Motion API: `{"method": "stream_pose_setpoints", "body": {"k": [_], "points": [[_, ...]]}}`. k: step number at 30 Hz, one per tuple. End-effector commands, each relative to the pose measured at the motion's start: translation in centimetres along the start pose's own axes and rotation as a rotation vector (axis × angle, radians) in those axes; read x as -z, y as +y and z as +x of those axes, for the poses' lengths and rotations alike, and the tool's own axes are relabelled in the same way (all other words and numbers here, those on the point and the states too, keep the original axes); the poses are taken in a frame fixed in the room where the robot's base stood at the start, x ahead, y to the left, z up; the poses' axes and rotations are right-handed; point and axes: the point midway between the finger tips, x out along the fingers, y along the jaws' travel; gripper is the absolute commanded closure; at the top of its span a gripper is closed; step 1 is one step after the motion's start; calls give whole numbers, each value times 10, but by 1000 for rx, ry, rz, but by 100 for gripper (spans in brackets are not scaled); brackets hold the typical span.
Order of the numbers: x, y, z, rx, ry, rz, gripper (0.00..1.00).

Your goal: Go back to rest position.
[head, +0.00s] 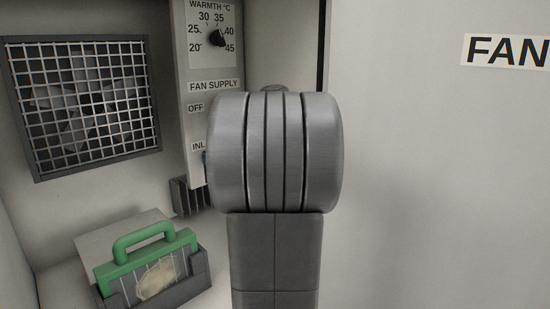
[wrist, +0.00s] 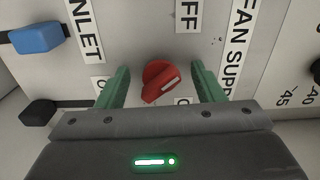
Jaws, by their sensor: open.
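My gripper (wrist: 159,68) shows in the wrist view with its two green fingers apart. A red knob (wrist: 158,80) with a white pointer mark sits on the panel between the fingers. There are visible gaps on both sides of the knob, and neither finger appears to touch it. In the head view my own grey arm stands in the middle and hides the gripper and the red knob.
The control panel (head: 182,60) carries a black warmth dial (head: 216,38). A blue handle (wrist: 36,38) and a black block (wrist: 38,113) lie left in the wrist view.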

Motion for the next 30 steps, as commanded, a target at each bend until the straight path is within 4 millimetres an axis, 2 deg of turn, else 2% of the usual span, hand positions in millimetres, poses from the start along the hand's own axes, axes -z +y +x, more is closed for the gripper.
{"method": "stream_pose_setpoints", "body": {"k": [2, 30], "points": [[1, -5, 0, -1, 1, 47, 38], [1, -6, 0, -2, 1, 522, 38]]}}
